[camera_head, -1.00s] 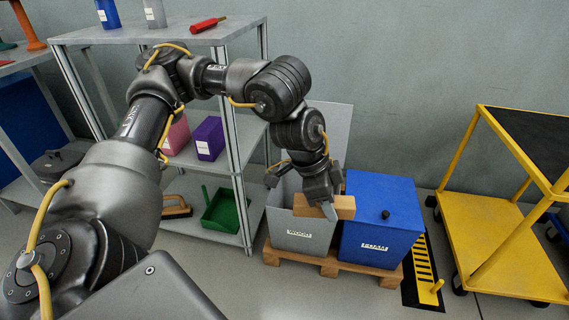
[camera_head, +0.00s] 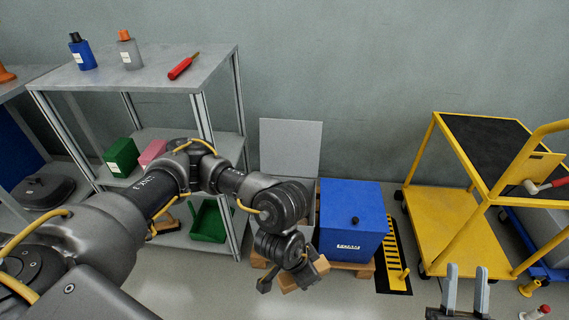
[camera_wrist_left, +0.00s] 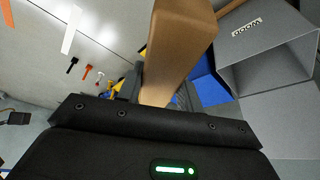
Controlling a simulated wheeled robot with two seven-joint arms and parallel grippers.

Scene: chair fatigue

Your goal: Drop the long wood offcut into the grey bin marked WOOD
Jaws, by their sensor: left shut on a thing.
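The long wood offcut (camera_head: 320,266) is a tan block held in my left gripper (camera_head: 306,272). The left wrist view also shows the offcut (camera_wrist_left: 180,42), clamped between the fingers and pointing away from the wrist. The grey bin marked WOOD (camera_wrist_left: 268,62) is open and at the upper right of that view, apart from the offcut. In the head view my left arm hides most of the bin; its raised grey lid (camera_head: 290,146) shows behind. My right gripper (camera_head: 466,290) is at the bottom right, with its fingers apart and nothing between them.
A blue lidded bin (camera_head: 352,222) stands right of the grey bin, on a wooden pallet (camera_head: 360,268). A yellow trolley (camera_head: 450,222) is farther right, past a black and yellow floor plate (camera_head: 394,250). A grey shelf (camera_head: 150,72) stands at left. Floor in front of the bins is clear.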

